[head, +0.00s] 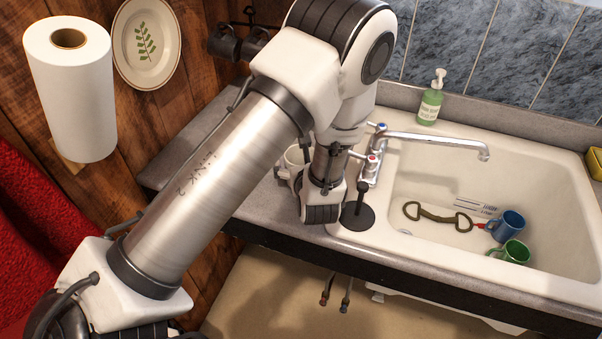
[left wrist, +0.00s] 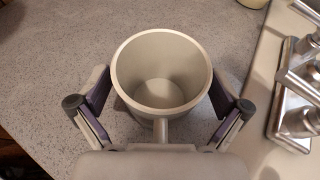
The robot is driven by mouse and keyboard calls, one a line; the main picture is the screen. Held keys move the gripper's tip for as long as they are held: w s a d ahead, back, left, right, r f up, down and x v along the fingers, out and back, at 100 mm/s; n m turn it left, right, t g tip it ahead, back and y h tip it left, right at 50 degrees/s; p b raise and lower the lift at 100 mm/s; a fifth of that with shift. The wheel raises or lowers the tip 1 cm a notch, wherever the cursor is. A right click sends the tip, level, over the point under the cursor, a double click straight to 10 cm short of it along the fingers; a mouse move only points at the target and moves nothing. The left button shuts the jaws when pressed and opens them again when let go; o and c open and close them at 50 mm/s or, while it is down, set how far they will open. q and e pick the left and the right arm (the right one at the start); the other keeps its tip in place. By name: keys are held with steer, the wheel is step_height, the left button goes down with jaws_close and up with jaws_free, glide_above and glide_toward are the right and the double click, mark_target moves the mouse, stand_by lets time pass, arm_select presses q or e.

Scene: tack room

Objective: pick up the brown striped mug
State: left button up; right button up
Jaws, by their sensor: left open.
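A pale off-white mug (left wrist: 162,75) stands upright on the grey counter in the left wrist view, open rim up and empty, its handle toward my gripper. No brown stripes can be made out from this angle. In the head view the mug (head: 294,158) shows only in part, left of the faucet, behind my arm. My left gripper (left wrist: 160,105) is open, with one finger on each side of the mug and a gap on both sides. My right gripper is in neither view.
A faucet (head: 373,165) stands close right of the mug. The white sink (head: 420,180) holds a blue mug (head: 507,226), a green mug (head: 514,252) and a metal horse bit (head: 436,215). A green soap bottle (head: 430,103) stands behind. A paper towel roll (head: 75,95) hangs left.

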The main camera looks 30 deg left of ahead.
arm_select(q)
steer(key=shift+s+d+r, duration=0.15)
steer(key=shift+d, duration=0.05)
steer(key=c, duration=1.3)
